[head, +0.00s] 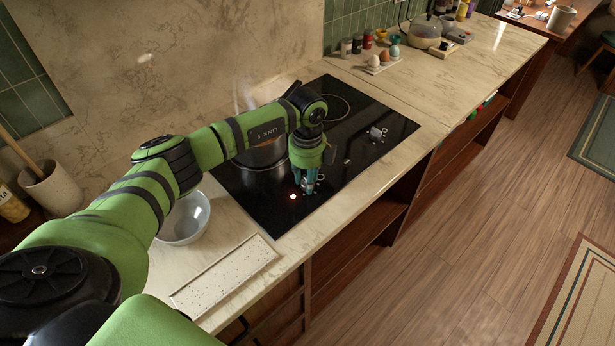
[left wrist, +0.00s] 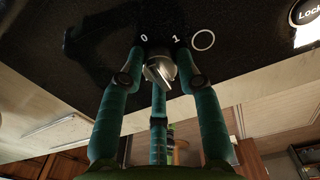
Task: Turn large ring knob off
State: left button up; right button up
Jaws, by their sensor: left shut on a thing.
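The silver knob (left wrist: 160,70) stands on the black cooktop, beside the printed marks 0, 1 and a white ring. My left gripper (head: 306,186) points down at the cooktop's front part. In the left wrist view, its teal fingers (left wrist: 162,84) are around the knob and shut on it. The knob's grip bar looks slanted; which mark it points at is hard to tell. In the head view the gripper largely hides this knob. My right gripper is not in view.
A pot (head: 264,180) stands on the cooktop (head: 340,192) behind my left gripper, with faint steam above. Another knob (head: 377,133) is farther right. A white bowl (head: 187,222) and a speckled board (head: 226,278) lie to the left. An egg holder (head: 376,68) stands at the back.

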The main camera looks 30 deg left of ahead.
pick_arm(q)
jog(key=shift+n, duration=0.3)
jog(key=o, duration=1.2)
jog(key=shift+c, duration=0.2)
notch_tip(320, 180, up, 12)
jog(key=shift+f, duration=0.1)
